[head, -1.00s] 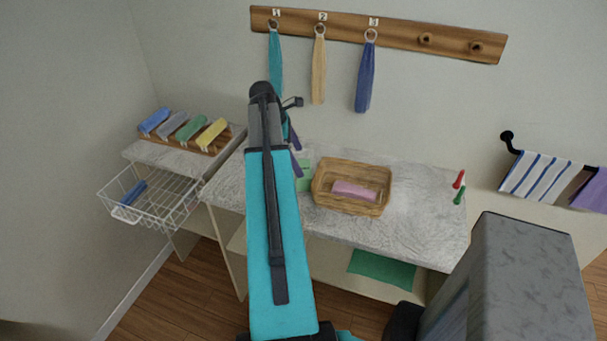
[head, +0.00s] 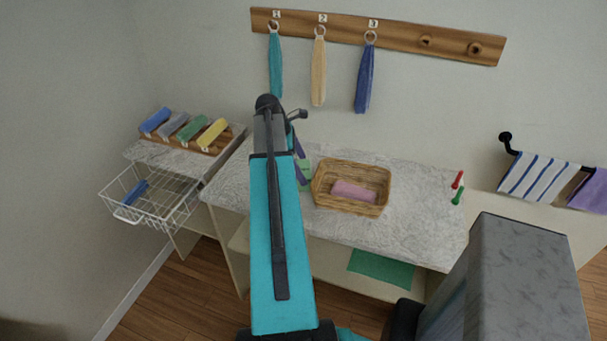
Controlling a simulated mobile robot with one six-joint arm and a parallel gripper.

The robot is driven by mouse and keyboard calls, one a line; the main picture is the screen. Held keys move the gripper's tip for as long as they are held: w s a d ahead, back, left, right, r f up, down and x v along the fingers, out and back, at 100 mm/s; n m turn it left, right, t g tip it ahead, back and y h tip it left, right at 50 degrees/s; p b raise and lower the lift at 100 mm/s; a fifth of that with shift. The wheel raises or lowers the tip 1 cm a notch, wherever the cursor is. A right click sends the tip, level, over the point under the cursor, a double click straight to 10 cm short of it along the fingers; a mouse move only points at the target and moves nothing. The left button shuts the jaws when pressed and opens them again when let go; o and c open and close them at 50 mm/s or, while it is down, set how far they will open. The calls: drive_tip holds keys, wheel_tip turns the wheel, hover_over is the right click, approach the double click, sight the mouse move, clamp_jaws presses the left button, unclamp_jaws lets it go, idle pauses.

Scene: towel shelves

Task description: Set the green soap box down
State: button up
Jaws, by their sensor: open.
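The green soap box (head: 306,170) shows in part on the grey counter (head: 420,215), just left of the wicker basket. My arm and fingers cover its left side, so its full outline is hidden. My gripper (head: 300,163) is at the box, with its purple fingers open. I cannot tell whether a finger touches the box.
The wicker basket (head: 324,187) holds a pink rolled towel (head: 353,191). A red bottle (head: 458,180) and a green bottle (head: 458,196) stand at the counter's right end. A wire basket (head: 172,212) and a rack of rolled towels (head: 172,142) are at left. Towels hang above.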

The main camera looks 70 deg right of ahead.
sight(303, 169)
drive_tip(key=shift+p+x, duration=0.45)
drive_tip(key=shift+x, duration=1.05)
drive_tip(key=c, duration=1.2)
drive_tip(key=shift+r, duration=0.2)
wheel_tip(303, 169, up, 18)
drive_tip(key=b, duration=0.4)
drive_tip(key=shift+f+b, duration=0.15)
drive_tip(key=shift+b, duration=0.2)
